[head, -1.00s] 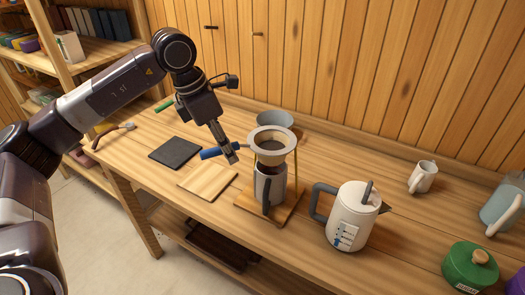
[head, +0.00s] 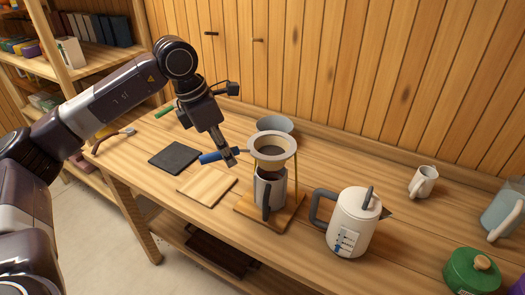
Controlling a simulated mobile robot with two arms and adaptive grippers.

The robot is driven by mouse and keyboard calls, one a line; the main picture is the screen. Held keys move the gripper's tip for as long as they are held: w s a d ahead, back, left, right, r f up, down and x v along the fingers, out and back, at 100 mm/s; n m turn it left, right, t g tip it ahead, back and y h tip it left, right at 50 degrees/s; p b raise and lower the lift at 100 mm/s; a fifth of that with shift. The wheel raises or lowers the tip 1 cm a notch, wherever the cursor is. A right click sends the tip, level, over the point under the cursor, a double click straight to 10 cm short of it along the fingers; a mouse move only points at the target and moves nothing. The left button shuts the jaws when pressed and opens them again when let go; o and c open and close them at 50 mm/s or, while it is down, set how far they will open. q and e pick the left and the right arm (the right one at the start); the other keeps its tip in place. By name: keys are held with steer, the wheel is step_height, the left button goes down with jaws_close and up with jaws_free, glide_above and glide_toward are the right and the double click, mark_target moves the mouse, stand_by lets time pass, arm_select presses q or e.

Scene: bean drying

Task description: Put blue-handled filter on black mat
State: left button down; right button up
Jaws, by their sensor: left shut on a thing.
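The filter is a pale round ring with a dark inside (head: 273,146) and a blue handle (head: 210,157) pointing left. It is over the dark metal cup (head: 270,187) on the wooden stand; I cannot tell whether it touches the stand's ring. My left gripper (head: 230,160) is shut on the filter's handle, near the ring. The black mat (head: 175,157) lies flat and empty on the table, left of the gripper. My right gripper is not in view.
A light wooden board (head: 207,185) lies between mat and stand. A grey bowl (head: 275,124) is behind the filter. A white kettle (head: 353,222) stands right of the stand, with a white jug (head: 423,182) and green canister (head: 471,272) farther right.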

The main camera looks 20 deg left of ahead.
arm_select(q)
steer(key=shift+r+p, duration=1.65)
steer(key=shift+r, duration=0.8)
